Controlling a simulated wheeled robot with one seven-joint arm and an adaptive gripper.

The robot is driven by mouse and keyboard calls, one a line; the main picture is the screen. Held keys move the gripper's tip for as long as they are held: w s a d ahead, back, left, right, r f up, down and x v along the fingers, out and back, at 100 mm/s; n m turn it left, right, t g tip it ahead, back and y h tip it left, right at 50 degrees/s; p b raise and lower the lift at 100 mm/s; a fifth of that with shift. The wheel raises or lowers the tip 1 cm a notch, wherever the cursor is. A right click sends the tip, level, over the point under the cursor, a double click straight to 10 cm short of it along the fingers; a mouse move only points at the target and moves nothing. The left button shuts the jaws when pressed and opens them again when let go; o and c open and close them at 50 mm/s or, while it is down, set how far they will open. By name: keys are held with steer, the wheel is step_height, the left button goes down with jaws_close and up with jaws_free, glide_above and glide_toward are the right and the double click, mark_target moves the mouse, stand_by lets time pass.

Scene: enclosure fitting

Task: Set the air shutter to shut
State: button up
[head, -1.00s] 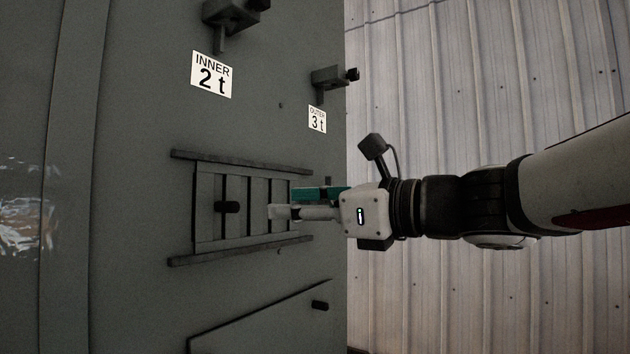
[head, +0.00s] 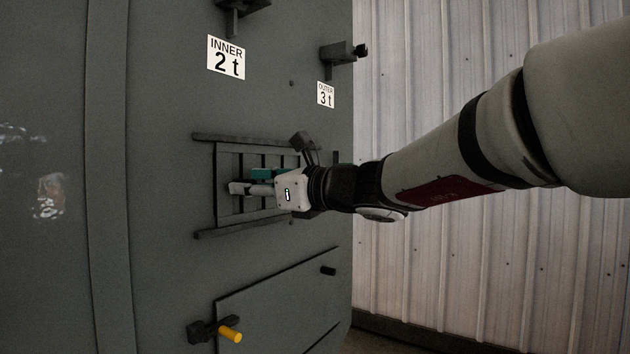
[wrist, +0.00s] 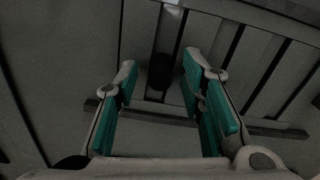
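The air shutter (head: 228,158) is a slatted grey plate between two dark horizontal rails on the cabinet face. Dark slots show between its slats. My gripper (head: 233,188) is in front of the shutter's left part and hides its knob in the head view. In the wrist view my gripper (wrist: 158,72) is open, with teal pads either side of a gap. A dark knob (wrist: 160,74) shows in the gap between the fingertips. I cannot tell whether either finger touches it.
The cabinet (head: 165,200) carries an "INNER 2 t" label (head: 226,58) and a smaller "OUTER 3 t" label (head: 325,95), with brackets above. Below the shutter is a door panel (head: 285,300) with a yellow-handled latch (head: 230,334). A corrugated wall (head: 440,70) stands behind at right.

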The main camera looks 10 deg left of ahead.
steer(key=shift+w+a, duration=0.15)
steer(key=shift+a, duration=0.25)
steer(key=shift+c, duration=0.2)
jaws_close()
steer(key=shift+s+a, duration=0.25)
steer(key=shift+s, duration=0.25)
steer(key=shift+o, duration=0.2)
jaws_free()
steer(key=shift+r, duration=0.1)
steer(key=shift+s+d, duration=0.1)
steer(key=shift+d, duration=0.05)
